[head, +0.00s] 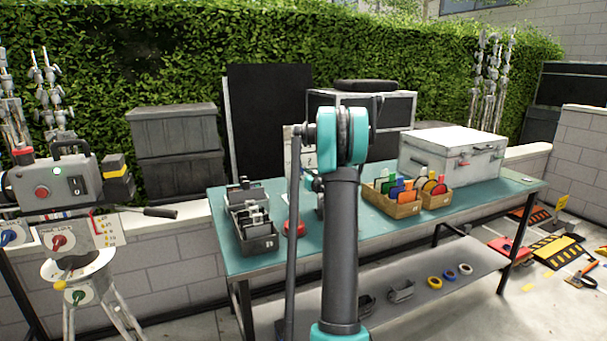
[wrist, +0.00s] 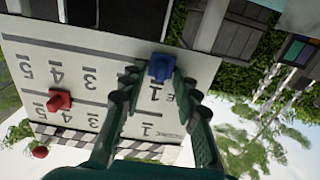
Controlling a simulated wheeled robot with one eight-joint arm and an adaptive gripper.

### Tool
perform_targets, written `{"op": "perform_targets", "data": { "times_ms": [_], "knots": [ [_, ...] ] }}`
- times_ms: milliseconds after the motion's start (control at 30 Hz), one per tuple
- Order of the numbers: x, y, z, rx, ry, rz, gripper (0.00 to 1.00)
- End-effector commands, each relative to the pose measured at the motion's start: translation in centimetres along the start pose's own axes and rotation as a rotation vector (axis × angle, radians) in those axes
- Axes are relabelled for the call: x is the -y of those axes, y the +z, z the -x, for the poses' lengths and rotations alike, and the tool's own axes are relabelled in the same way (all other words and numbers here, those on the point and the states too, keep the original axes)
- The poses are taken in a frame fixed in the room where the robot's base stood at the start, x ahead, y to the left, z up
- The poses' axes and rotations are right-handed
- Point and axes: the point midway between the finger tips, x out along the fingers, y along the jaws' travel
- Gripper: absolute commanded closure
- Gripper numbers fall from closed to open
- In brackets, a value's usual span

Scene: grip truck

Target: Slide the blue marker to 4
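In the wrist view, a white score board (wrist: 115,58) appears tilted, with printed numbers upside down. The blue marker (wrist: 161,67) is on the board's upper row in the picture, by the 1. A red marker (wrist: 59,100) is on the other row, by the 4. The upper row's 4 (wrist: 57,77) is clear, left of the 3. My gripper (wrist: 160,76) is open, one finger on each side of the blue marker, with a small gap visible at the left; contact is unclear. In the head view, my arm hides the gripper and most of the board.
A green-topped table (head: 340,225) carries a grey tray (head: 258,238), a red round object (head: 295,228), wooden boxes (head: 402,208) of coloured items and a white case (head: 452,155). A grey machine (head: 60,185) on a tripod stands at the left.

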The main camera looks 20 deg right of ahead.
Motion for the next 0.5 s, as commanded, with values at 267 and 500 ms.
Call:
{"op": "perform_targets", "data": {
  "times_ms": [267,500],
  "knots": [
    [0.0,0.0,0.03,0.0,0.0,0.0,0.83],
    [0.0,0.0,0.05,0.0,0.0,0.0,1.0]
  ]
}}
